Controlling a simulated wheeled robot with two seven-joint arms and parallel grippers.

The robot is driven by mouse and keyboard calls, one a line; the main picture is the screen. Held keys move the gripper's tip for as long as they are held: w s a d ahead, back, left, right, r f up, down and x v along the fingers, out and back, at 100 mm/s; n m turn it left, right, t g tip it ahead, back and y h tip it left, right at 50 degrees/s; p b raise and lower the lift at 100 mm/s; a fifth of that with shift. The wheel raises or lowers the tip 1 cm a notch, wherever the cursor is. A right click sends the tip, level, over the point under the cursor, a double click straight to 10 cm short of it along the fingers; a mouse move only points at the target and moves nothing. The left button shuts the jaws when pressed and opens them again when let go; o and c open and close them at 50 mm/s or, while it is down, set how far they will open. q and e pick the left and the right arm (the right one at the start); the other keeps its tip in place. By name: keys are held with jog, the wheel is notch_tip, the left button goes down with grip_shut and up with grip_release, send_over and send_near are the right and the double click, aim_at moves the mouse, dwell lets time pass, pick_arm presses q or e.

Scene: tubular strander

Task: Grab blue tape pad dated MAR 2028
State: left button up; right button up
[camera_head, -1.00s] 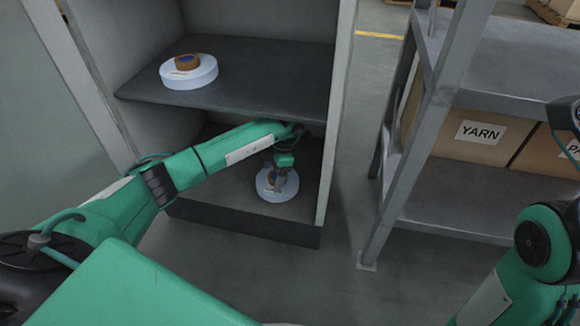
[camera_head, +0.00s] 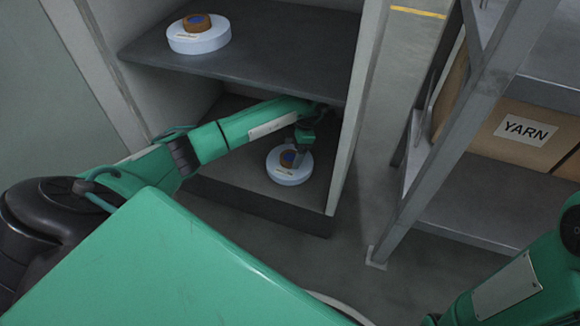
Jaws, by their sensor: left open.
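A pale blue round tape pad (camera_head: 289,172) lies on the lower shelf of the cabinet, with a brown, blue-centred hub on top. A second similar pad (camera_head: 199,40) lies on the upper shelf at the left. Each has a small label on its front, too small to read, so I cannot tell the dates. My left gripper (camera_head: 299,155) is open, reaching under the upper shelf beside the lower pad's hub, at its right and far side. Whether it touches the pad is unclear. My right arm shows at the lower right; its gripper is out of view.
The upper shelf (camera_head: 270,50) lies close above my left forearm and wrist. The cabinet's right side wall (camera_head: 357,110) stands close to the gripper. A grey rack (camera_head: 465,205) with a box marked YARN (camera_head: 515,135) stands to the right, with bare floor between.

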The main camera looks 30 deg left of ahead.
pick_arm(q)
jog(key=shift+b+x, duration=0.45)
jog(key=shift+x, duration=0.7)
jog(key=shift+r, duration=0.1)
jog(key=c, duration=1.2)
jog(key=shift+r, duration=0.1)
